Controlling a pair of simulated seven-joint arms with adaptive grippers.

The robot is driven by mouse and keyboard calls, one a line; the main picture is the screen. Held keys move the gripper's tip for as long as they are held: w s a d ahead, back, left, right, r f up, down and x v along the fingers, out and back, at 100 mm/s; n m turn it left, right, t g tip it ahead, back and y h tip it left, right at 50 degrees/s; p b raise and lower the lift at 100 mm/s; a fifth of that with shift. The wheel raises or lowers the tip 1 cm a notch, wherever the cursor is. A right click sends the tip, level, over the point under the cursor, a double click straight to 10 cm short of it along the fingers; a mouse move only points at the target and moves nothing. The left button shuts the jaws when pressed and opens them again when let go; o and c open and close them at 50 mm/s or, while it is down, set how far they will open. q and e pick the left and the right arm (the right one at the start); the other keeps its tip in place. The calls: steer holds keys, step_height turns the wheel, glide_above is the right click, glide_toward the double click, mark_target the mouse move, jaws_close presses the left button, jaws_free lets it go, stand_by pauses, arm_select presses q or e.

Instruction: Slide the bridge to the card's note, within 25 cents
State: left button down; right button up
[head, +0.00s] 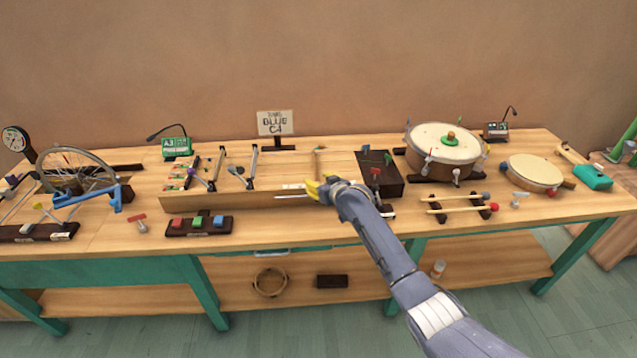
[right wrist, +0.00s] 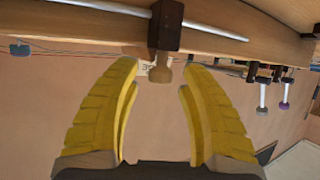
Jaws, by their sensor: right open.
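In the right wrist view a dark block (right wrist: 167,24), which looks like the bridge, sits across a thin metal rod or string (right wrist: 205,27). A pale wooden knob (right wrist: 157,71) sticks out of it toward my gripper. My right gripper (head: 311,190) is open, its yellow fingers on either side of the knob with gaps showing. In the head view it is at the long wooden soundboard's front (head: 240,200), and hides the bridge there. The card (head: 275,123) stands at the back and appears to read "BLUE C4". A green display (head: 177,147) appears to show A3. My left gripper is out of view.
A dark box with coloured levers (head: 378,172) stands just right of my gripper. Further right are a large drum (head: 445,149), mallets (head: 455,207) and a flat drum (head: 535,172). A block with coloured buttons (head: 199,224) lies front left, and a spoked wheel (head: 77,172) stands far left.

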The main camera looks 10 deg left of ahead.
steer(key=shift+s+d, duration=0.1)
steer(key=shift+s, duration=0.05)
steer(key=v, duration=1.1)
steer(key=shift+s+r, duration=0.15)
steer(key=shift+s, duration=0.15)
steer(key=shift+d, duration=0.15)
